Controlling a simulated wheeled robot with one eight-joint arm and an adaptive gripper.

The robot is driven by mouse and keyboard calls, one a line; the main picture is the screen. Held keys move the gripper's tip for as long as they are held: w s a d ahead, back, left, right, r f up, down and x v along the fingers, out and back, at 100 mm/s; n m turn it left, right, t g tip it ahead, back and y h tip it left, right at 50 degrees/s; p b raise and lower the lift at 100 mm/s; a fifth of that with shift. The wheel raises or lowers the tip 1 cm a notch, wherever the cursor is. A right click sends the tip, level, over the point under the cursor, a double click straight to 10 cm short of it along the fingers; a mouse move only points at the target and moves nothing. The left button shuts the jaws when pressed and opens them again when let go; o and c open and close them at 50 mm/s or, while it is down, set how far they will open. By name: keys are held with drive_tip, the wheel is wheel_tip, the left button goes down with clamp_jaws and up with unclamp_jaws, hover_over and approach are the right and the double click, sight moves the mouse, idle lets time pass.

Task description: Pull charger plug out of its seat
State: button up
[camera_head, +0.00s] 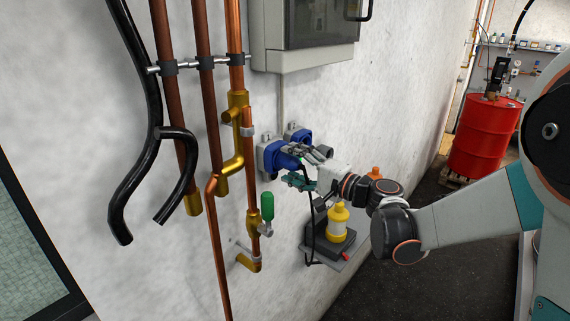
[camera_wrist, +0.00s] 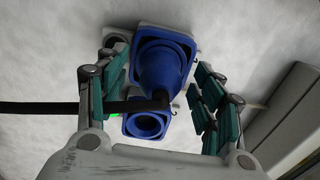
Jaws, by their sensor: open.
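The charger plug is a blue cone with a black end and a black cable. In the wrist view the plug (camera_wrist: 161,72) sits in a blue wall seat (camera_wrist: 181,43), its cable running left. In the head view the plug (camera_head: 287,160) is partly hidden by my gripper (camera_head: 300,168), and its seat (camera_head: 266,158) is on the wall. In the wrist view my gripper (camera_wrist: 162,82) is open, with teal-padded fingers on either side of the plug. I see gaps between the pads and the plug; I cannot tell any contact.
A second blue socket (camera_wrist: 147,126) with an open round hole is beside the plug's seat. Copper pipes (camera_head: 246,155) with a green-handled valve (camera_head: 267,200) stand left. A grey cabinet (camera_head: 310,58) hangs above.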

drive_tip(key=shift+w+a, duration=0.3)
drive_tip(key=shift+a, duration=0.05)
drive_tip(key=shift+b, duration=0.4)
idle(1.2)
clamp_jaws()
drive_tip(key=shift+s+d, duration=0.1)
drive_tip(key=shift+d, duration=0.05)
drive_tip(key=shift+v, duration=2.85)
